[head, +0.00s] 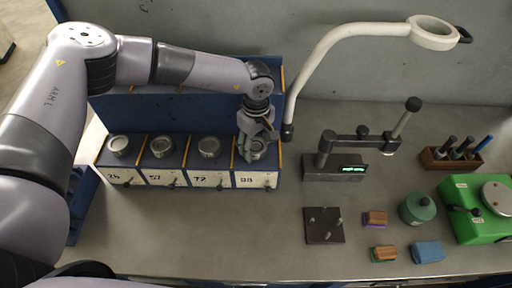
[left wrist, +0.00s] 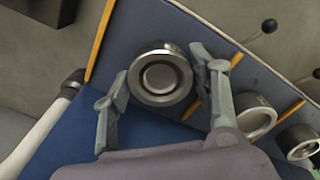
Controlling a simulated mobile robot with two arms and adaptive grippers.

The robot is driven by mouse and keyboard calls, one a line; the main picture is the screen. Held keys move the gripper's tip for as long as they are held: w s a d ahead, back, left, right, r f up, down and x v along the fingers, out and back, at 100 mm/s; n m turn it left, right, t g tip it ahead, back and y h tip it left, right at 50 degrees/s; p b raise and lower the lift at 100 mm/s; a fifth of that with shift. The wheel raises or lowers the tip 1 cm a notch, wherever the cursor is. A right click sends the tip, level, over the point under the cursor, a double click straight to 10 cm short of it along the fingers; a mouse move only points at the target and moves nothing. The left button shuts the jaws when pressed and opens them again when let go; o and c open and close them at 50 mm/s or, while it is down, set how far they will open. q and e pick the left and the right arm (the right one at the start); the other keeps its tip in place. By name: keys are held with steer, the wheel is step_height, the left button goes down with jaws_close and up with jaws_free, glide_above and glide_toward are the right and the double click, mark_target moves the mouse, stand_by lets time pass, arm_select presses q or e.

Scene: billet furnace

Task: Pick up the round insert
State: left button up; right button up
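Several round metal inserts sit in a row on the sloped blue rack. The rightmost round insert (head: 258,149) is partly hidden by my left gripper (head: 250,142) in the head view. My left gripper (left wrist: 162,78) is open, with one finger on each side of the ring. Whether the fingers touch it I cannot tell. The other inserts (head: 209,147) stand to its left in the head view. My right gripper is not in view.
The blue rack (head: 165,113) has numbered white front labels and small levers. A white lamp arm (head: 318,55) rises close to its right. Farther right are a gauge stand (head: 333,168), a dark plate (head: 324,226), small blocks and a green machine (head: 475,205).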

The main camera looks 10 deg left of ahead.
arm_select(q)
jaws_close()
steer(key=shift+w+r, duration=0.1)
stand_by(0.4)
steer(key=shift+r, duration=0.1)
